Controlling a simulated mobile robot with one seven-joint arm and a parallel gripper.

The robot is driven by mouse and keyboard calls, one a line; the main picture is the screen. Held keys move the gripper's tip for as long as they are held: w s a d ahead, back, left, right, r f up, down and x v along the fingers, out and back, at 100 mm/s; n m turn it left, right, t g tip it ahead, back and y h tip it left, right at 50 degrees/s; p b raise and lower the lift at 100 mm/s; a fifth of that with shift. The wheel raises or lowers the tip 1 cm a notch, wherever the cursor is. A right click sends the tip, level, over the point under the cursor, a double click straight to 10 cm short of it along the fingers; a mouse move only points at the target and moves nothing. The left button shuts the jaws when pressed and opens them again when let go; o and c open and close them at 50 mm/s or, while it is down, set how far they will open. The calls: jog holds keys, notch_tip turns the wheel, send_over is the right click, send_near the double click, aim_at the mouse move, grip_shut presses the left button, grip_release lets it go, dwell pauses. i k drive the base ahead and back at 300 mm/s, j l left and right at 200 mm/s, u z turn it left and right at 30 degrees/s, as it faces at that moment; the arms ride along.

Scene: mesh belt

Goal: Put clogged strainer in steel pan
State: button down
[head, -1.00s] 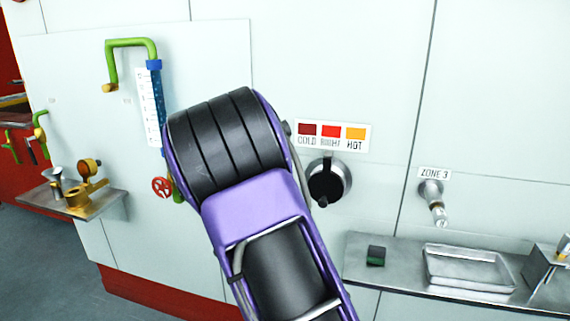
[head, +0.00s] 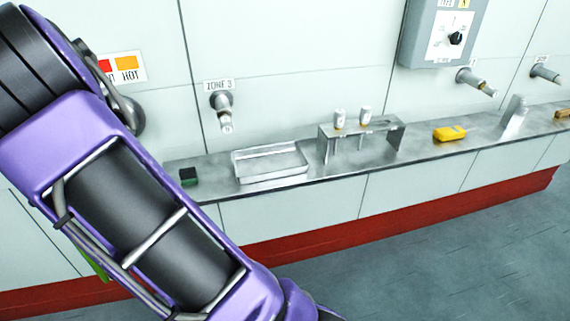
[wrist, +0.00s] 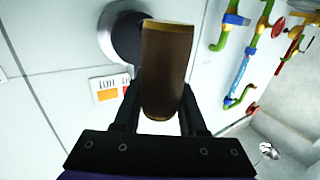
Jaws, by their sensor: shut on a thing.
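My gripper (wrist: 160,108) is shut on a brown cylinder with brass-coloured rims, which looks like the clogged strainer (wrist: 167,62). Its black fingers stand on both sides of it, with the wall behind. The steel pan (head: 270,176) is a shallow rectangular tray on the wall shelf in the head view, and it looks empty. My purple arm fills the left of the head view. My gripper and the strainer do not show there. The pan does not show in the wrist view.
The steel shelf (head: 340,178) carries a small dark green block (head: 188,176), a steel rack (head: 362,140) with two white-topped items, and a yellow object (head: 450,133). A spout (head: 223,112) under a ZONE 3 label juts from the wall above the pan. Open floor (head: 450,250) lies in front.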

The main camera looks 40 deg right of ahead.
aim_at(269, 162)
jog(key=k+l, duration=0.15)
jog(key=l, duration=0.15)
jog(key=k+l+z, duration=0.1)
jog(key=l, duration=0.25)
jog(key=k+l+z, duration=0.1)
jog(key=l+z, duration=0.3)
jog(key=i+l+z, duration=0.1)
jog(key=z, duration=0.35)
jog(key=l, duration=0.1)
